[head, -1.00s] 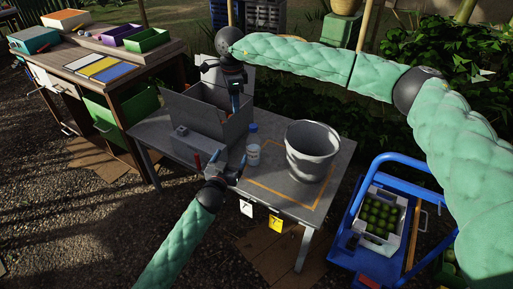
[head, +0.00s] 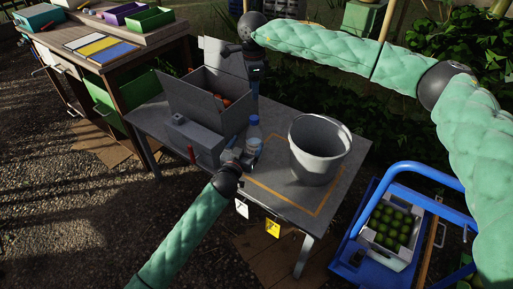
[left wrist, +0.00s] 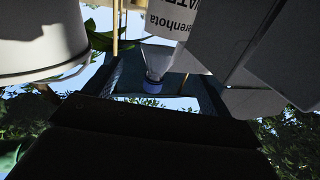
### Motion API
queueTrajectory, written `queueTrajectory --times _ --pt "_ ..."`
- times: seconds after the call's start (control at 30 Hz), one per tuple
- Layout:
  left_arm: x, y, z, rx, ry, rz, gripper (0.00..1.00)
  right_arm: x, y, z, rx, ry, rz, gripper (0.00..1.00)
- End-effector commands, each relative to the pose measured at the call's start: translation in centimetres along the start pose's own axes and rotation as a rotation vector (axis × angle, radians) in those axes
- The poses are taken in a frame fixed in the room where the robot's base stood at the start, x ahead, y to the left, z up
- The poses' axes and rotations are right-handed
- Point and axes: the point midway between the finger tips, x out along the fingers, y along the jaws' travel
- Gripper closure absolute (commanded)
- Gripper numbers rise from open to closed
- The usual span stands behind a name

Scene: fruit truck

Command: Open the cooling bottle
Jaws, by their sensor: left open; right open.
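A clear water bottle with a blue cap (head: 253,120) stands on the grey table, right of a small grey case. It also shows in the left wrist view, upside down in the picture, with its printed label (left wrist: 172,18) and blue cap (left wrist: 153,86). The cap looks on. My left gripper (head: 246,152) is open, close in front of the bottle, which appears between its fingers in the wrist view. Contact cannot be told.
A grey box (head: 203,103) with orange-red contents stands behind the bottle. A small grey case (head: 193,138) is left of it. A metal bucket (head: 319,150) stands to the right. A blue cart (head: 375,262) with a crate of green fruit is beyond the table's right end.

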Motion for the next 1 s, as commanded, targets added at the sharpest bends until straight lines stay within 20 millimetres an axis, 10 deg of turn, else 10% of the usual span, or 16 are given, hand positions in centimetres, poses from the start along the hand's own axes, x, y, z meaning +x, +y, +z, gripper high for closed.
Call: queueTrajectory --times 0.3,1.0 --pt "0.0 0.0 4.1 0.0 0.0 0.0 0.17 4.1 0.0 0.0 0.0 0.0 0.0 0.51" --pt "6.7 0.0 4.2 0.0 0.0 0.0 0.17 4.2 0.0 0.0 0.0 0.0 0.0 0.51"
